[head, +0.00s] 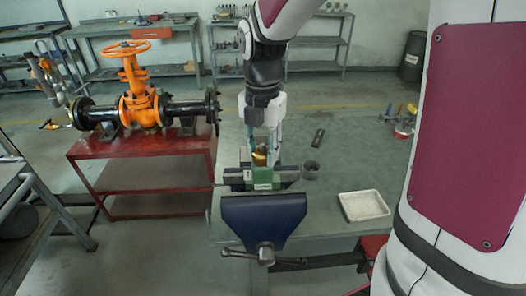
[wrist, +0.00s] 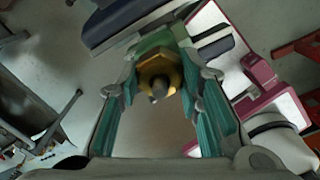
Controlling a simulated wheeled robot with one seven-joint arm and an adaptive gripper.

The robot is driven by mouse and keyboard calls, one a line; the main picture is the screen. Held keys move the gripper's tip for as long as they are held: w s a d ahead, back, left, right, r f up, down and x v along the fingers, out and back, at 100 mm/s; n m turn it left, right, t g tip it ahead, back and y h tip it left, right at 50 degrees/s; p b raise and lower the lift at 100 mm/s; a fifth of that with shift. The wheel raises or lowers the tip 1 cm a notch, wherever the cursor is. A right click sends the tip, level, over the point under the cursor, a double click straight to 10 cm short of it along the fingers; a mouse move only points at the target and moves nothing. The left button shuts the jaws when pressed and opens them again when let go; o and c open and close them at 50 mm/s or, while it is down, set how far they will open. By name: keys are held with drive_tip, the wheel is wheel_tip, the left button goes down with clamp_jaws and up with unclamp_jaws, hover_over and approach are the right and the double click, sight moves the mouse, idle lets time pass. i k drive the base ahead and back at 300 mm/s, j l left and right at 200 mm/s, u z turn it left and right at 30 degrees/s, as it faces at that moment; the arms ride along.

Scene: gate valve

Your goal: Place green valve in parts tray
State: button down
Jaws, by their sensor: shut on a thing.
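The green valve (head: 262,178) sits upright at the jaws of the blue vise (head: 264,218), with a brass hex part on top. In the wrist view the green body (wrist: 157,42) and the brass part (wrist: 158,72) lie between my teal-padded fingers. My gripper (head: 262,156) points down over the valve and is shut on it. Its fingertips also show in the wrist view (wrist: 160,78). The exact contact points are partly hidden. The white parts tray (head: 363,206) lies on the bench to the right of the vise and looks empty.
A small dark cup (head: 311,169) stands just right of the vise jaws. A dark flat part (head: 318,138) lies behind it. Several coloured valves (head: 403,118) are at the bench's far right. A red table (head: 150,150) with an orange gate valve (head: 140,95) stands left.

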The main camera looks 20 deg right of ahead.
sight(363, 207)
drive_tip(key=k+j, duration=0.1)
drive_tip(key=j, duration=0.25)
drive_tip(key=k+j, duration=0.1)
drive_tip(key=j, duration=0.25)
drive_tip(key=k+j, duration=0.15)
drive_tip(key=j, duration=0.15)
drive_tip(key=k+j, duration=0.1)
drive_tip(key=j, duration=0.25)
